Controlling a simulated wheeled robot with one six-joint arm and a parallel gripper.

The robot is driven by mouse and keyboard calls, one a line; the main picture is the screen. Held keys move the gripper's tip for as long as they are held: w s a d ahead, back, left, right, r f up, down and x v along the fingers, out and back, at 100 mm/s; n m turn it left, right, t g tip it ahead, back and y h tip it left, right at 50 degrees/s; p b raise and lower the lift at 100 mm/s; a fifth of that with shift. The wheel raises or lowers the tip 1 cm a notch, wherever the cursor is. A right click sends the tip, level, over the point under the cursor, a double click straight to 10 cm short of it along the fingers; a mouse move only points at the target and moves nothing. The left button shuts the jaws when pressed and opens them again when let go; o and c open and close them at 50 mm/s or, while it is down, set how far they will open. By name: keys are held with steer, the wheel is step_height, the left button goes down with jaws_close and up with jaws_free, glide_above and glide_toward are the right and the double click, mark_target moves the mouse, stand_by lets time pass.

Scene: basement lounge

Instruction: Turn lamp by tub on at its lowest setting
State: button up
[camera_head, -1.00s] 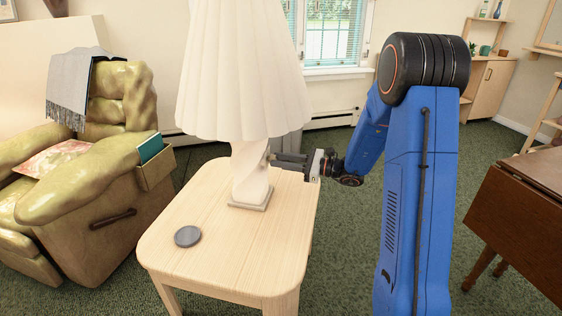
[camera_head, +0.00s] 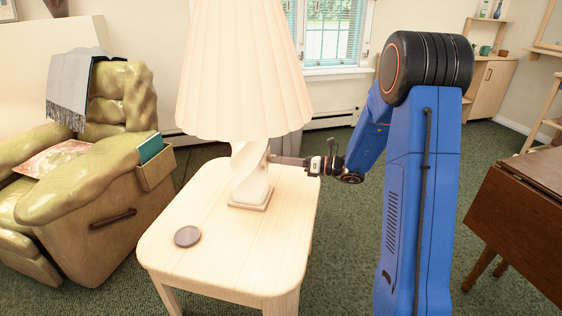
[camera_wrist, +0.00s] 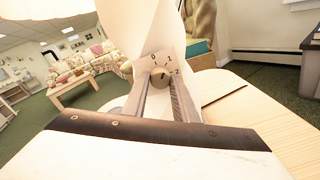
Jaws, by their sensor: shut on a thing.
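The lamp (camera_head: 246,70) has a pleated shade and a twisted white base, and stands on a light wooden side table (camera_head: 215,262). Its shade glows a warm cream. In the wrist view a small round knob (camera_wrist: 157,77) sits on the lamp base, before a dial plate (camera_wrist: 163,58) marked 0, 1 and 2. My gripper (camera_head: 274,160) reaches the base from the right. In the wrist view its fingers (camera_wrist: 158,88) are shut on the knob. I cannot tell for sure which mark the knob points at. In the head view the knob is hidden.
A dark round coaster (camera_head: 187,236) lies on the table's front left. A green armchair (camera_head: 90,205) stands close on the left. A dark wooden table (camera_head: 520,215) is at the right.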

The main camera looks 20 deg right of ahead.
steer(key=shift+m, duration=1.1)
steer(key=o, duration=1)
steer(key=shift+d, duration=0.1)
steer(key=shift+o, duration=0.2)
steer(key=v, duration=1.7)
steer(key=shift+d, duration=0.15)
steer(key=shift+s+f, duration=0.1)
